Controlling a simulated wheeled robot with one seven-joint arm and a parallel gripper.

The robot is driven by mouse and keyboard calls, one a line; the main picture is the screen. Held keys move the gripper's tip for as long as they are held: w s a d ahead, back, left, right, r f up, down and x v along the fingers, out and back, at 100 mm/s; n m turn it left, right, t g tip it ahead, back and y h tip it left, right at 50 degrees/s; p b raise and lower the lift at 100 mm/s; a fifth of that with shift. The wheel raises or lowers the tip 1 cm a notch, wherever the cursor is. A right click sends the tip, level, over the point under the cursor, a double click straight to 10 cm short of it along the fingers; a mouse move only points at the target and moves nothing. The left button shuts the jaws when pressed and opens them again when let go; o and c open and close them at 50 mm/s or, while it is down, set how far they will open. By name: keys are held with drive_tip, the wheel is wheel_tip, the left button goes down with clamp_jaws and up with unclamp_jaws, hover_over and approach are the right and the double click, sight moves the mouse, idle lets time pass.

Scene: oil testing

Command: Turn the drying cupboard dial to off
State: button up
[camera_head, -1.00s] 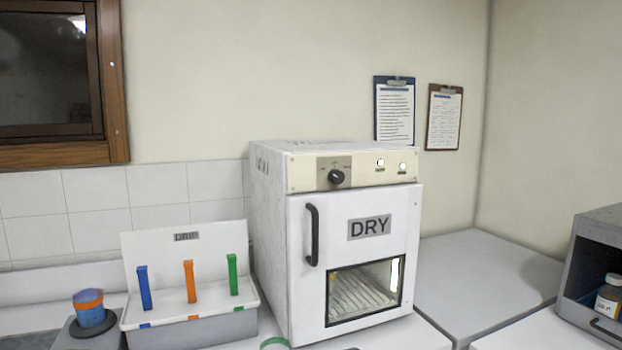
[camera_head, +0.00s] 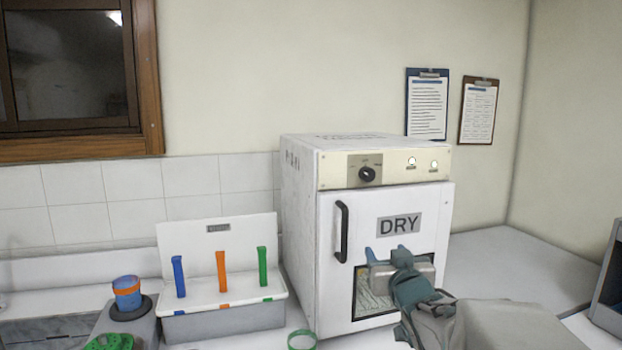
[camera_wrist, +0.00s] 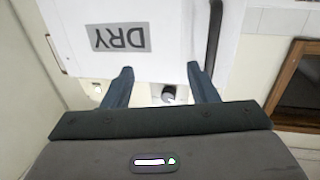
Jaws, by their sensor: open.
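The drying cupboard (camera_head: 300,220) is a white box with a "DRY" label and a shut, windowed door. Its black round dial (camera_head: 367,174) sits on the cream control panel at the top, left of two small round lights. My gripper (camera_head: 384,250) is in front of the door, below the dial and apart from it. In the wrist view, which is upside down, my gripper (camera_wrist: 160,82) shows two blue-grey fingers spread with nothing between them. The dial (camera_wrist: 168,94) shows beyond, between the fingers. The pointer's exact setting is too small to read.
A black vertical door handle (camera_head: 342,232) stands out at the door's left. A drip rack (camera_head: 218,290) with blue, orange and green strips stands left of the cupboard. A blue and orange cup (camera_head: 126,292) is further left. The counter right of the cupboard (camera_head: 510,262) is clear.

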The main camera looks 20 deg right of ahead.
sight(370, 176)
wheel_tip(370, 176, up, 7)
drive_tip(key=d+n+t+y, duration=0.2)
drive_tip(key=n+t+y, duration=0.1)
drive_tip(key=t+y, duration=0.15)
drive_tip(key=shift+h, duration=0.35)
drive_tip(key=p+x, duration=0.2)
drive_tip(key=x, duration=0.2)
drive_tip(key=p+x, duration=0.1)
drive_tip(key=x, duration=0.3)
drive_tip(key=r+p+x, duration=0.1)
drive_tip(key=p+x, duration=0.1)
drive_tip(key=x, duration=0.3)
drive_tip(key=shift+s+a+p, duration=0.1)
drive_tip(key=shift+s+p, duration=0.05)
drive_tip(key=shift+p, duration=0.2)
drive_tip(key=c, duration=1)
